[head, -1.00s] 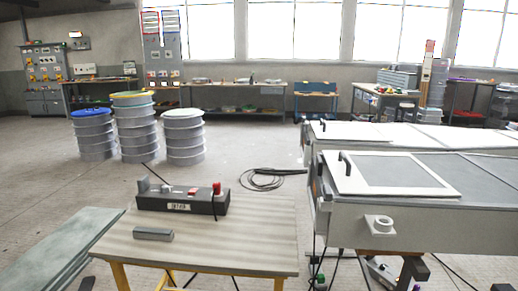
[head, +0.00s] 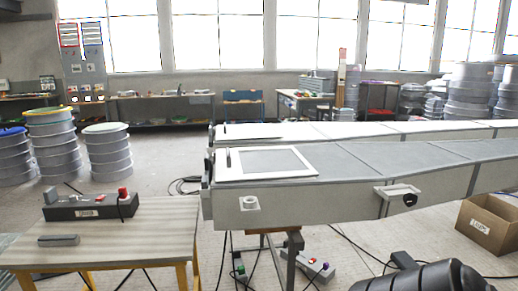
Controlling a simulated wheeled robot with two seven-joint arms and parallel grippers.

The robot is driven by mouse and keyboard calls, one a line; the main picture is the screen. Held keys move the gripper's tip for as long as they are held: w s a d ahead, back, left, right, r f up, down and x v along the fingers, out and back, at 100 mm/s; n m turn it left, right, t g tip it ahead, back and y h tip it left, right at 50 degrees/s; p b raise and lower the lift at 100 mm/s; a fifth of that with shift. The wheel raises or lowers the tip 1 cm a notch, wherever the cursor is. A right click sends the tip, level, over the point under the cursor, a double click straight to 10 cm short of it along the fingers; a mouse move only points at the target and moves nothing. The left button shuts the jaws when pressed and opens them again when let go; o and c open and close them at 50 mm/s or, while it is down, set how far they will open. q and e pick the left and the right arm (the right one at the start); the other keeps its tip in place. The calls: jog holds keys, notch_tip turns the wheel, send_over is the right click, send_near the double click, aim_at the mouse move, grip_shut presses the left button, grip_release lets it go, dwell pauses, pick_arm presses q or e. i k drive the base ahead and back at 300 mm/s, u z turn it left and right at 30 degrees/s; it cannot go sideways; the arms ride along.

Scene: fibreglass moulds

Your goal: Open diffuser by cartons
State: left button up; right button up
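An open-topped cardboard carton (head: 488,228) with dark lettering stands on the floor at the right of the head view. No part is clearly recognisable as a diffuser. A long grey mould (head: 330,195) runs across the middle. A white framed panel (head: 300,150) with a grey centre and a small black upright handle at its left end lies flat on it. A fitting with a dark hexagonal opening (head: 405,199) sits on the mould's near side, left of the carton. Neither of my grippers shows.
A low table (head: 130,232) with a dark control box (head: 88,207) stands at the left. Cables lie on the floor beneath the mould. A dark ribbed object (head: 445,276) is at the bottom right. Ringed drums (head: 108,152) stand far left.

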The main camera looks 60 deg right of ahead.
aim_at(267, 163)
jog(key=z, duration=1)
jog(key=i, duration=0.45)
jog(key=z, duration=0.05)
